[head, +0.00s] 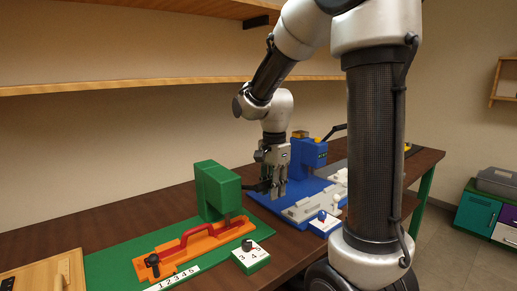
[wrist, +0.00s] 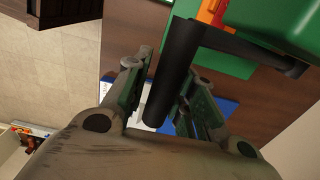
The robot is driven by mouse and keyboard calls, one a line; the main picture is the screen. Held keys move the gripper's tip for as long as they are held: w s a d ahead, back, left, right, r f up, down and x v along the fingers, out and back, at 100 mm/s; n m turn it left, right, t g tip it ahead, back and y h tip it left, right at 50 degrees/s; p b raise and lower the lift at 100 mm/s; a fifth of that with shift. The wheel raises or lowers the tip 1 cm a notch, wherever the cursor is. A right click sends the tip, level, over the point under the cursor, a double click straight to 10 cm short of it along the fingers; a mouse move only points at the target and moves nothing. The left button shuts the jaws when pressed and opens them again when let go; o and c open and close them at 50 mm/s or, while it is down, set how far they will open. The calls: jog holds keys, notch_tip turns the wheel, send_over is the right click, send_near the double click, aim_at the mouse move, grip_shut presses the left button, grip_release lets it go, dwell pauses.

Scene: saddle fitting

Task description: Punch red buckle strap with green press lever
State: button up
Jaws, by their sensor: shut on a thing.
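The green press (head: 215,190) stands on a green mat at the centre of the head view. Its black lever (head: 252,187) sticks out to the right; in the wrist view the lever handle (wrist: 172,72) runs between my finger pads. My gripper (head: 270,187) points down beside the press and is shut on that handle. The red strap (head: 190,240) lies along an orange holder (head: 208,248) that runs under the press head. A black buckle-like piece (head: 152,261) sits at its near left end. The strap under the press head is hidden.
A white number strip (head: 170,280) lies before the holder. A small box with a dial (head: 250,259) stands to its right. A blue press (head: 308,155) with grey fixtures stands behind my gripper. A wooden board (head: 40,275) is at front left, a shelf (head: 140,86) above.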

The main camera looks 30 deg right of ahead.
jog(key=shift+r, duration=0.7)
jog(key=shift+w+a+r, duration=0.1)
jog(key=shift+w+r, duration=0.15)
jog(key=shift+r, duration=0.25)
jog(key=shift+w+r, duration=0.2)
jog(key=shift+r, duration=0.25)
jog(key=shift+c, duration=0.5)
jog(key=shift+w+a+r, duration=0.15)
jog(key=shift+w+r, duration=0.55)
jog(key=shift+r, duration=0.25)
jog(key=shift+w+a+r, duration=0.15)
jog(key=shift+w+r, duration=0.5)
jog(key=shift+r, duration=0.3)
jog(key=shift+w+a+r, duration=0.15)
jog(key=shift+w+r, duration=0.45)
jog(key=shift+w, duration=0.1)
jog(key=shift+w+a+r, duration=0.1)
jog(key=shift+w+r, duration=0.45)
jog(key=shift+w, duration=0.15)
jog(key=shift+o, duration=1.4)
jog(key=shift+w+r, duration=0.3)
jog(key=shift+r, duration=0.05)
jog(key=shift+o, duration=0.2)
jog(key=o, duration=0.5)
